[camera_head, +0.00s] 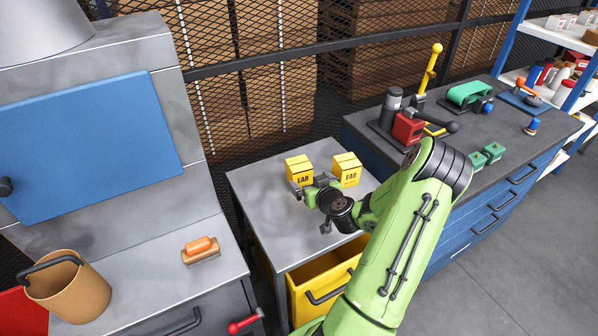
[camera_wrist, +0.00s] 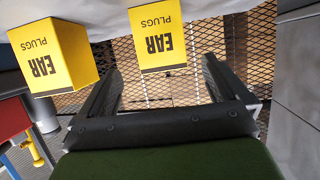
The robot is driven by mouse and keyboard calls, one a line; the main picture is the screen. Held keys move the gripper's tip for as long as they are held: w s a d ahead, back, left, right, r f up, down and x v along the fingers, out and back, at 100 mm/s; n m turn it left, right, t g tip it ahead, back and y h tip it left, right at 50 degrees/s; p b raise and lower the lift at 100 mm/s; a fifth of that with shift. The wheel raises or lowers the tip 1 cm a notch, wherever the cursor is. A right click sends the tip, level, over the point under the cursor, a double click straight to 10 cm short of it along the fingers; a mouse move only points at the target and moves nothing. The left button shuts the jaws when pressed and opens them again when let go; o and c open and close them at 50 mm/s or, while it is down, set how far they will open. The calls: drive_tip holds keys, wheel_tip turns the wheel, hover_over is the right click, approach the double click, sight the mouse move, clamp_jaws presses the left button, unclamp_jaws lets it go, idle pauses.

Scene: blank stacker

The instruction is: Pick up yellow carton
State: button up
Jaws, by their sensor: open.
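Two yellow cartons printed "EAR PLUGS" stand apart on the grey worktop: the left carton (camera_head: 299,166) and the right carton (camera_head: 346,172). My gripper (camera_head: 310,185) is open and empty, just in front of the left carton. In the wrist view, which is upside down, my gripper's two dark fingers (camera_wrist: 160,80) stand wide apart. The left carton (camera_wrist: 156,30) shows beyond them, roughly in line with the gap. The right carton (camera_wrist: 52,60) is outside the gap, to the left in that view. Contact between fingers and carton cannot be told.
The grey worktop (camera_head: 262,213) is clear to the left of the cartons. A dark bench (camera_head: 490,130) with tools stands at the right. A brush (camera_head: 200,248) and a brown bucket (camera_head: 70,289) are at lower left. A mesh fence (camera_head: 245,90) runs behind.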

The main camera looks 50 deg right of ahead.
sight(303, 176)
drive_tip(key=x, duration=0.8)
drive_tip(key=shift+w+f+p, duration=0.15)
drive_tip(key=shift+w+p, duration=0.1)
drive_tip(key=shift+p, duration=0.15)
drive_tip(key=c, duration=1)
